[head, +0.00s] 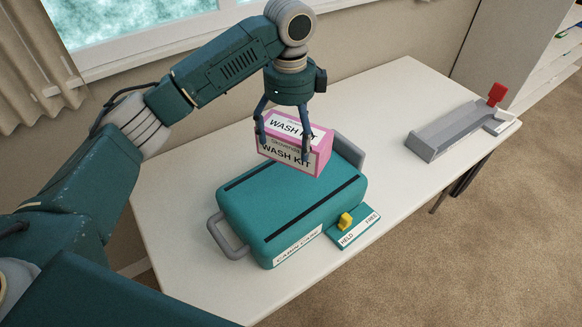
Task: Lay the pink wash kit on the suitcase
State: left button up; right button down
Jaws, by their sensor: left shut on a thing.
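The pink wash kit (322,156) is a box with white "WASH KIT" labels. My left gripper (284,143) is shut on it from above, with its fingers down along the box's sides. The suitcase (290,205) is a teal case with two dark straps and a grey handle, lying flat on the table. The kit is over the back part of the suitcase; I cannot tell whether it touches the top. My right gripper is not in view.
A "HELD / FREE" plate with a yellow knob (345,221) sits at the suitcase's front right. A grey tray-like fixture (450,133) with a red piece (497,93) stands on the right of the white table (388,97). The table between them is clear.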

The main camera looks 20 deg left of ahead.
pick_arm(q)
jog(key=f, duration=0.2)
jog(key=f+p, duration=0.1)
jog(key=f, duration=0.1)
jog(key=shift+w+a+f, duration=0.1)
jog(key=shift+w+f, duration=0.1)
jog(key=shift+f, duration=0.15)
jog(key=f, duration=0.4)
jog(key=shift+w+f+p, duration=0.1)
jog(key=shift+w+p, duration=0.1)
jog(key=shift+p, duration=0.15)
notch_tip(320, 180, down, 2)
jog(key=shift+f+p, duration=0.2)
jog(key=shift+p, duration=0.1)
jog(key=shift+f, duration=0.6)
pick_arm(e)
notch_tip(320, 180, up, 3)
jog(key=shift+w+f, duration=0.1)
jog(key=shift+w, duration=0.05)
